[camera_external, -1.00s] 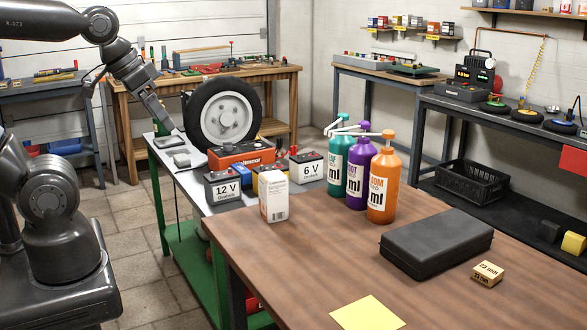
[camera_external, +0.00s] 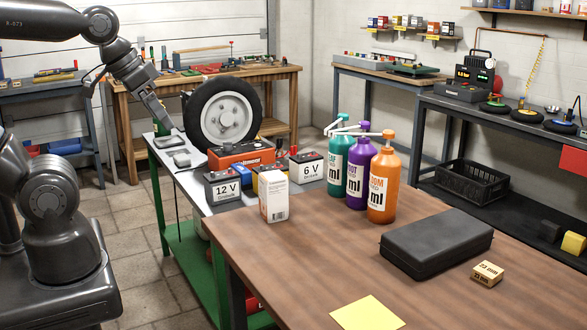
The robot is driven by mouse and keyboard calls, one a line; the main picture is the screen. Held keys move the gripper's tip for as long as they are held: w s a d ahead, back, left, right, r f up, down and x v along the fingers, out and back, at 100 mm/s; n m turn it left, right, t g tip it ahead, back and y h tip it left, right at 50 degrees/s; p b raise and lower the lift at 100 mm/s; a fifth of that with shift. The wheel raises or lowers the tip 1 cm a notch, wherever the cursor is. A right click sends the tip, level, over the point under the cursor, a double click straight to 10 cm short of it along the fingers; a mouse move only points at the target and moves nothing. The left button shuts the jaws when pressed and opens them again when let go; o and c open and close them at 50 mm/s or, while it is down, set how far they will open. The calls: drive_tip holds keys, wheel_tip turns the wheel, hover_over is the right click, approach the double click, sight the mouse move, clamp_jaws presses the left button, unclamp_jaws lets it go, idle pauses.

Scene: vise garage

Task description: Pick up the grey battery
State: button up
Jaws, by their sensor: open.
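Several batteries stand on the narrow metal bench (camera_external: 180,180). A dark grey battery with a white "12 V" label (camera_external: 222,188) is at the front left. A dark battery with a white "6 V" label (camera_external: 308,168) is at the right. I cannot tell for sure which one is the grey battery. My gripper (camera_external: 166,124) is open, pointing down above the bench's far left end, behind and left of the batteries and apart from them.
An orange charger-like box (camera_external: 240,156) and a wheel (camera_external: 224,112) stand behind the batteries. The white box (camera_external: 273,194) stands in front of them. Three pump bottles (camera_external: 382,178) are to the right. Small grey items (camera_external: 181,160) lie below my gripper.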

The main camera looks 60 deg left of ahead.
drive_tip(key=g, duration=0.2)
hover_over(221, 175)
drive_tip(key=s, duration=0.2)
drive_tip(key=f, duration=2.3)
drive_tip(key=shift+s+a+f, duration=0.15)
drive_tip(key=shift+s+f, duration=0.05)
drive_tip(key=shift+f, duration=0.1)
drive_tip(key=shift+a+f, duration=0.15)
drive_tip(key=shift+f, duration=0.2)
drive_tip(key=x, duration=0.5)
drive_tip(key=shift+d+x, duration=0.2)
drive_tip(key=shift+x, duration=2.4)
